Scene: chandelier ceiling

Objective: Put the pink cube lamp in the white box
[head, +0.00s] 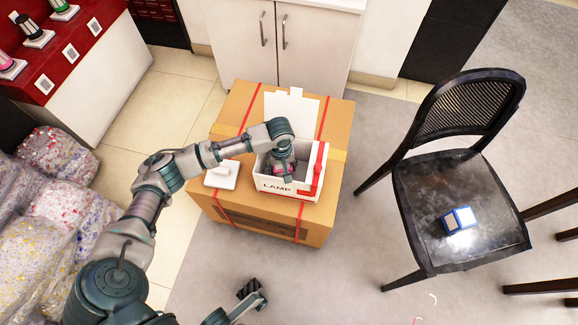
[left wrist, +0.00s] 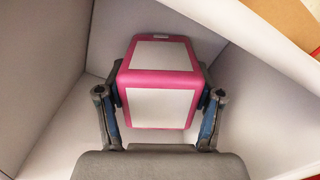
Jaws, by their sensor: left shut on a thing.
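The white box (head: 318,178) stands open on a cardboard carton, its lid flap up at the back and "LAMP" printed on its front. My left gripper (head: 284,174) reaches down into it from above. In the left wrist view, the left gripper (left wrist: 158,108) is shut on the pink cube lamp (left wrist: 160,68), which has pink edges and white panels. Box walls surround the lamp there. Whether the lamp touches the box floor I cannot tell. In the head view only a little pink of the lamp (head: 283,179) shows under the gripper. My right gripper (head: 250,289) is low at the bottom, its jaw state unclear.
The cardboard carton (head: 234,211) has red straps, and a small white piece (head: 222,175) lies on it left of the box. Stuffed bags (head: 58,209) and a red-topped display (head: 62,48) are at left.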

